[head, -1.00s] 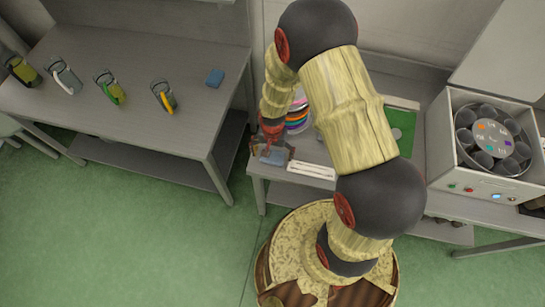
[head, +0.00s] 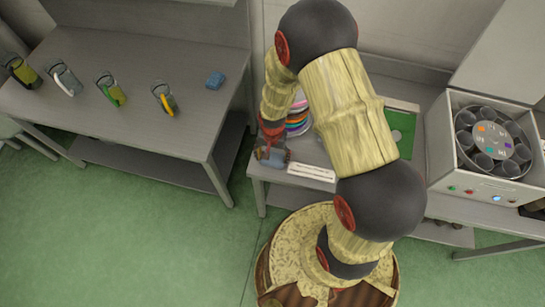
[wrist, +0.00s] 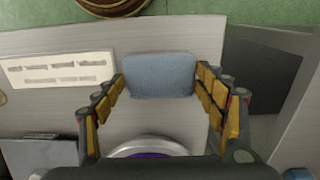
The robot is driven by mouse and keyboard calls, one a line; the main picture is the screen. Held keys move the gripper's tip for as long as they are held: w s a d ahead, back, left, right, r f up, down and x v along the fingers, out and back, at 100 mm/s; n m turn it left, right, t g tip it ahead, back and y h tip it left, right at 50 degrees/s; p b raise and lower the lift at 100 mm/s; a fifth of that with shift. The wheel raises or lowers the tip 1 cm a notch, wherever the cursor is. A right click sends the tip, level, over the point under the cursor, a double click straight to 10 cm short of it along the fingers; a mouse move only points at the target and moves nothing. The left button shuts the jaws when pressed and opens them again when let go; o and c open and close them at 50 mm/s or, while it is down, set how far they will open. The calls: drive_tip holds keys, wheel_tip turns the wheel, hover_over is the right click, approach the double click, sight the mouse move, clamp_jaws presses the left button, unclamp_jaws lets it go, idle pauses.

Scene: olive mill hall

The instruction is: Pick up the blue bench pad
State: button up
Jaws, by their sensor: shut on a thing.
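The blue bench pad (wrist: 160,75) is a flat, pale blue, rounded rectangle near the front left edge of the grey bench (head: 268,188). My gripper (wrist: 160,80) is shut on it, with one padded finger at each side of the pad in the wrist view. In the head view my gripper (head: 271,157) is over the bench corner and mostly hides the pad. Whether the pad is clear of the bench top cannot be told.
A stack of coloured-rimmed discs (head: 298,122) stands just behind my gripper. A white label card (head: 311,171) lies to its right. A machine with dark cups (head: 490,145) stands farther right. The separate left table (head: 150,120) holds several jugs and a small blue block (head: 215,79).

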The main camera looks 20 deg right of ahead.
sight(272, 157)
drive_tip(key=shift+r, duration=0.5)
wheel_tip(272, 157, up, 2)
drive_tip(key=shift+w+r+p, duration=0.1)
drive_tip(key=shift+r+p, duration=0.1)
drive_tip(key=shift+p, duration=0.1)
drive_tip(key=s+a+r+p, duration=0.1)
drive_tip(key=s+r, duration=0.8)
drive_tip(key=s, duration=0.5)
drive_tip(key=shift+a+r+p, duration=0.3)
drive_tip(key=shift+a+p, duration=0.1)
drive_tip(key=o, duration=0.5)
drive_tip(key=shift+c, duration=0.2)
drive_tip(key=c, duration=0.5)
drive_tip(key=shift+c, duration=0.2)
